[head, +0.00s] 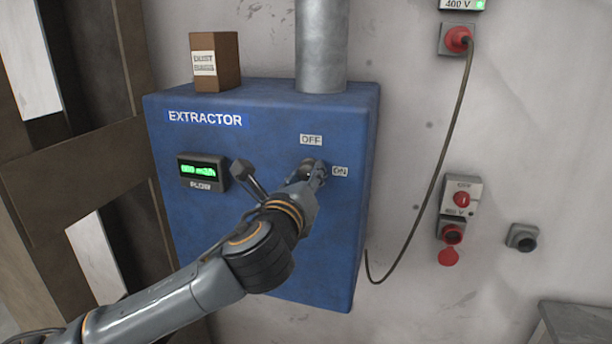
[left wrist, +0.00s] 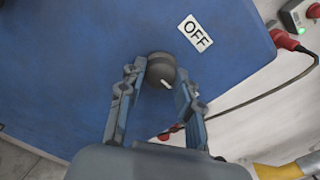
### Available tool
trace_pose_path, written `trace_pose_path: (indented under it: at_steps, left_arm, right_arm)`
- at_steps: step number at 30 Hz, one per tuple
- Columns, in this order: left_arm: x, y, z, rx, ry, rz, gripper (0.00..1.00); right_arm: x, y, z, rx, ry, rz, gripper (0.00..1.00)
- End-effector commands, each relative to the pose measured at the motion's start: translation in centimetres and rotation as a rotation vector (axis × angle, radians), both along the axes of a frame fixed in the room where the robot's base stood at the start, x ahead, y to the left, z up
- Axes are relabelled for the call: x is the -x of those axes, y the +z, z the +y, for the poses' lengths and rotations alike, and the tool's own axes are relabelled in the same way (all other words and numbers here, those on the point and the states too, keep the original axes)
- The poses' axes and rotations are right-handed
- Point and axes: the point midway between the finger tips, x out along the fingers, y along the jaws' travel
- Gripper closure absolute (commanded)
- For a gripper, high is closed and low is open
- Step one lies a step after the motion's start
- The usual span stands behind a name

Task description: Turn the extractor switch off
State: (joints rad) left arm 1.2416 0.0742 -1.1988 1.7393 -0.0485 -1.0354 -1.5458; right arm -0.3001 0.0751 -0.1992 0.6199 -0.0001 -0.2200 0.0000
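The blue extractor box (head: 260,125) hangs on the wall, with an OFF label (head: 311,140) above its switch and an ON label (head: 340,171) to the right. My left gripper (head: 314,172) is at the switch and largely hides it in the head view. In the left wrist view the switch (left wrist: 161,68) is a round dark knob with a white mark. It lies between the two fingertips, one on each side. I cannot tell whether the fingers press on it. The OFF label (left wrist: 195,34) shows up and right of the knob. My right gripper is not in view.
A lit green flow display (head: 201,172) is on the box, left of my gripper. A brown carton (head: 215,60) and a metal pipe (head: 321,45) stand on top. A cable (head: 440,165) hangs from a red plug (head: 457,39) at right, near red-knobbed sockets (head: 461,199).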

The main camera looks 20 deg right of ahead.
Motion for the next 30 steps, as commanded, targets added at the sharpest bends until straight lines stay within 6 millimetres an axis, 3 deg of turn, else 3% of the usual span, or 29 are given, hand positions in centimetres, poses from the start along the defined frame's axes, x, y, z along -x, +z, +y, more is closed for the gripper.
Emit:
trace_pose_path:
  at_steps: [1,4,17,30]
  left_arm:
    - [0.0,0.0,0.02,0.0,0.0,0.0,0.82]
    - [-0.01,0.01,0.02,0.0,0.001,0.0,1.0]
    - [-0.03,-0.01,0.04,0.057,0.002,0.039,1.0]
    - [-0.04,0.07,0.01,0.353,0.002,0.239,1.0]
  right_arm:
    - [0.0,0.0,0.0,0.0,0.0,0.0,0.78]
    - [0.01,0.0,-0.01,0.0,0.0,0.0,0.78]
    - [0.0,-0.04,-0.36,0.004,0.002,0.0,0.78]
    - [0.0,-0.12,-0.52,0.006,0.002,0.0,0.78]
